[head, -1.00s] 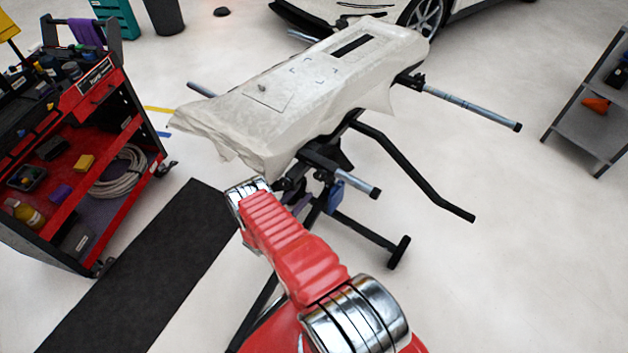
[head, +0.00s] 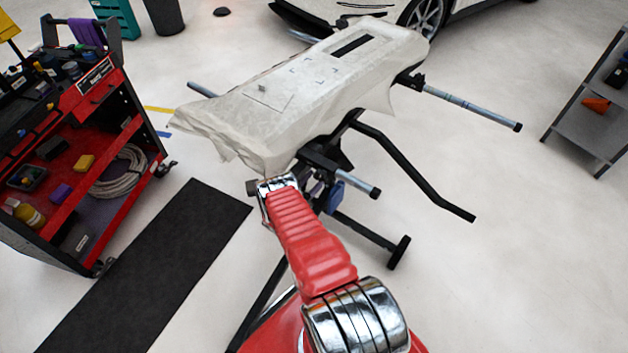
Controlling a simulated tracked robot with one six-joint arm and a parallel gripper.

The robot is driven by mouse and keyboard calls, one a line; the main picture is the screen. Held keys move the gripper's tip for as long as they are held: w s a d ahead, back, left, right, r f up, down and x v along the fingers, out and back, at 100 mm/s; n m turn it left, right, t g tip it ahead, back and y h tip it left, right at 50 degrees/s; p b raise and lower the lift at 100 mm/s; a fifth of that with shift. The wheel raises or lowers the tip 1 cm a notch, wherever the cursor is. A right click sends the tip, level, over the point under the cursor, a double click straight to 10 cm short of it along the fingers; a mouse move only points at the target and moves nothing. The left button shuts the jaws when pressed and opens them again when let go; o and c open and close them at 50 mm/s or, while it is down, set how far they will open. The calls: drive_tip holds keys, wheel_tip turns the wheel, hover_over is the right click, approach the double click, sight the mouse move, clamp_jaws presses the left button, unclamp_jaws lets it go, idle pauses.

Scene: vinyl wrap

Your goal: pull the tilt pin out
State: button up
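A cream-wrapped panel (head: 310,85) lies on a black stand (head: 330,155) in the head view. A small grey knob-like piece (head: 263,87) sits on the panel's top. My red arm reaches up to the stand, just below the panel's near edge. My gripper is hidden behind the arm's chrome joint and the stand's parts. I cannot make out the tilt pin; the area under the panel is dark and partly covered by my arm. A blue piece (head: 334,196) hangs on the stand right of my arm.
A red tool cart (head: 100,150) stands at left, beside a black floor mat (head: 150,265). Grey bars (head: 470,105) and a bent black bar (head: 410,170) stick out right of the stand. A grey shelf (head: 590,110) is at far right. The floor at lower right is clear.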

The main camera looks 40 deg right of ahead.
drive_tip(key=shift+c, duration=0.3)
clamp_jaws()
